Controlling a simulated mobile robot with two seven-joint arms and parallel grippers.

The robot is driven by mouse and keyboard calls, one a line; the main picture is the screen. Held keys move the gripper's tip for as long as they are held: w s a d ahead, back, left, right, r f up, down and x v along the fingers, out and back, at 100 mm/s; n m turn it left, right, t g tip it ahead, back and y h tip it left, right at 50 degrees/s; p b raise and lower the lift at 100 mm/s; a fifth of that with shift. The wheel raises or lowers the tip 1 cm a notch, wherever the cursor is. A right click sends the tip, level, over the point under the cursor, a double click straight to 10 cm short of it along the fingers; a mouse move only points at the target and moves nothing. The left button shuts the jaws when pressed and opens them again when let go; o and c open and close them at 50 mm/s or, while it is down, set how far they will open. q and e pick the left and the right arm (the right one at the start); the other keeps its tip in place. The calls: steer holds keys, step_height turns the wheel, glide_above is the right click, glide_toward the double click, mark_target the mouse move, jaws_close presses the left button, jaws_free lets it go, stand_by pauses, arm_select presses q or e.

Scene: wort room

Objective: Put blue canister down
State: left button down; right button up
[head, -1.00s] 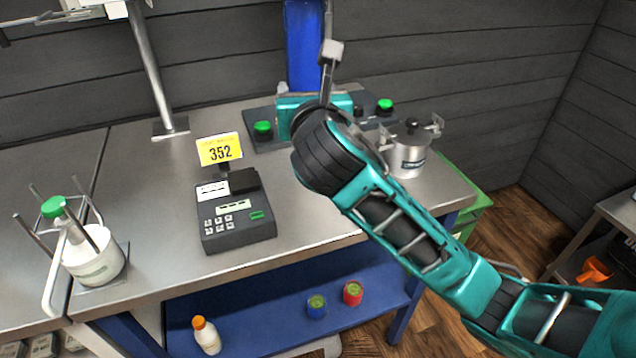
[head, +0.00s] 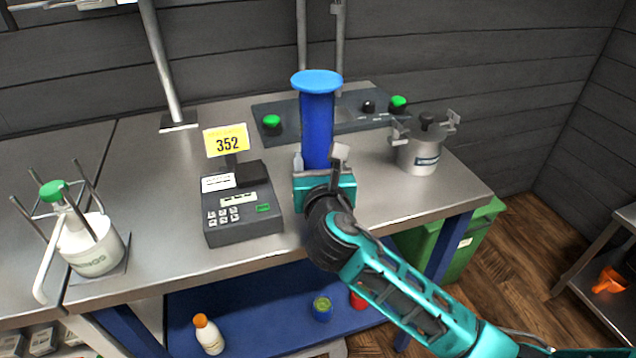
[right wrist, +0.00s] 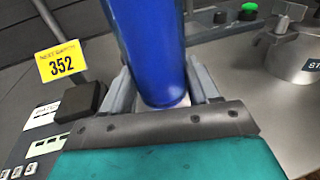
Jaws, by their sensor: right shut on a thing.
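The blue canister (head: 317,125) is a tall cylinder with a lighter blue round top. It stands nearly upright over the steel table (head: 290,215), between the keypad device and the steel pot. My right gripper (head: 318,172) is shut on its lower part. In the right wrist view the canister (right wrist: 148,45) sits between the two grey fingers (right wrist: 158,92). The canister's base is mostly hidden by the gripper, so I cannot tell whether it touches the table. My left gripper is not in view.
A grey keypad device (head: 240,215) with a yellow 352 sign (head: 226,141) is left of the canister. A steel pot (head: 418,155) is to the right. A dark panel with green knobs (head: 271,122) lies behind. A white jug (head: 90,248) stands far left.

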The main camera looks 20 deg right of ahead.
step_height(320, 180, down, 4)
steer(key=shift+r+b, duration=0.1)
steer(key=shift+b, duration=0.5)
steer(key=shift+s+f, duration=0.15)
steer(key=shift+f, duration=0.6)
steer(key=o, duration=1)
steer(key=shift+s+f, duration=0.1)
steer(key=shift+f, duration=0.15)
steer(key=shift+r, duration=0.5)
steer(key=s+a+r+p, duration=0.1)
steer(key=s+a+r, duration=0.1)
steer(key=s, duration=0.9)
steer(key=shift+s, duration=0.2)
